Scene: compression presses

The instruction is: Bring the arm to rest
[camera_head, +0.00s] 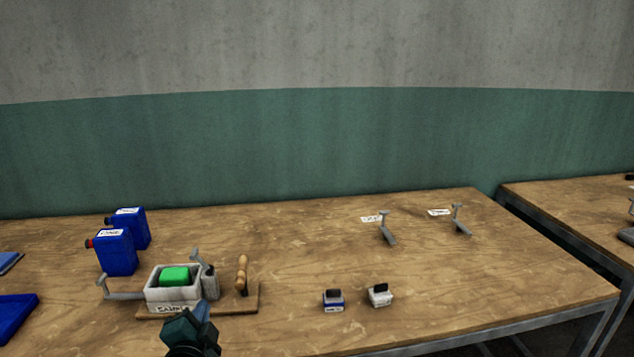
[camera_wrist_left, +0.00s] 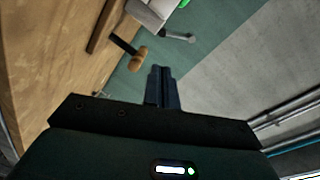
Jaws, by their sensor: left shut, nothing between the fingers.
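My left gripper (camera_head: 200,312) rises from the bottom edge of the head view, just in front of a press. It is shut and empty; its closed fingers also show in the left wrist view (camera_wrist_left: 162,88). The press has a grey box (camera_head: 173,294) with a green block (camera_head: 174,276) in it, on a wooden base (camera_head: 240,302). A wooden handle (camera_head: 242,272) stands upright on the base, and it shows in the wrist view (camera_wrist_left: 138,55). The gripper overlaps the base's front in the head view; I cannot tell whether they touch. My right gripper is not in view.
Two blue canisters (camera_head: 118,252) stand at the back left of the wooden table (camera_head: 430,280). Two small stamp-like blocks (camera_head: 333,300) sit right of the press. Two grey levers (camera_head: 387,230) with labels stand farther back. Blue trays (camera_head: 14,312) lie at the left edge. The table's middle is clear.

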